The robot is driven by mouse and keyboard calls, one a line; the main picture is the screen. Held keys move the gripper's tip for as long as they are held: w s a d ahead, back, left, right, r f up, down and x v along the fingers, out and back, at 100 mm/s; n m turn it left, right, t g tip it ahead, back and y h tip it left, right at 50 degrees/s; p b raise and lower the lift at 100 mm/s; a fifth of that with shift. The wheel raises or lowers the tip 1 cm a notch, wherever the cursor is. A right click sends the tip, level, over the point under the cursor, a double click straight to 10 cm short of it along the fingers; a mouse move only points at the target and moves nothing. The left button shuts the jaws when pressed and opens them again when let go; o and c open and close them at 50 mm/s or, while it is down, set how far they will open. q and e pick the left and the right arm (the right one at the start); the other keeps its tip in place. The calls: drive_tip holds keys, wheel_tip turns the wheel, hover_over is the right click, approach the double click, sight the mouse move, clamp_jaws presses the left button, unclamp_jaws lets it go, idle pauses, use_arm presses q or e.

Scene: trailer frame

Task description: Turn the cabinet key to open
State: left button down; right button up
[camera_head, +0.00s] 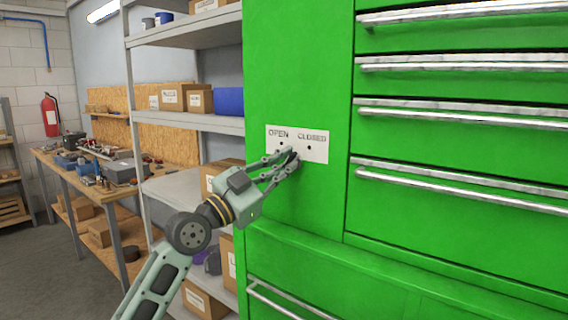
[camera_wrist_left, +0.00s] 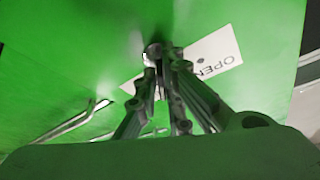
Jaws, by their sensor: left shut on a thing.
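The green cabinet (camera_head: 300,60) has a white label plate (camera_head: 318,153) reading OPEN on its left and CLOSED on its right, with a small dark dot under each word. My left gripper (camera_head: 290,163) reaches in from the left, its fingertips at the plate's lower middle, shut on the key. The key is mostly hidden by the fingers. In the left wrist view the fingers (camera_wrist_left: 163,75) meet at a small round dark piece (camera_wrist_left: 153,49) against the green face, beside the OPEN end of the plate (camera_wrist_left: 215,60). Which way the key points cannot be told.
Drawers with long metal handles (camera_head: 460,112) fill the cabinet's right side. A grey shelf (camera_head: 190,122) with boxes stands left of the cabinet, close to my arm. A workbench (camera_head: 60,165) with tools and a red fire extinguisher (camera_head: 50,115) are farther left.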

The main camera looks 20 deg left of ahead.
use_arm(q)
drive_tip(key=shift+a+n+t+y+p, duration=0.1)
drive_tip(key=shift+n+t+y+p, duration=0.35)
drive_tip(key=shift+n+y+p, duration=2.2)
drive_tip(key=shift+d+n+t+y+p, duration=0.1)
drive_tip(key=shift+n+t+y+p, duration=0.55)
drive_tip(key=shift+n+p, duration=3.75)
drive_tip(key=shift+a+n+t+y+p, duration=0.1)
drive_tip(key=shift+n+t+y+p, duration=0.1)
drive_tip(key=shift+n+y+p, duration=2.6)
drive_tip(key=shift+n+h+p, duration=0.55)
drive_tip(key=shift+n+h, duration=0.25)
drive_tip(key=shift+n, duration=0.15)
drive_tip(key=c, duration=1.9)
unclamp_jaws()
drive_tip(key=v, duration=1.2)
drive_tip(key=shift+f, duration=0.1)
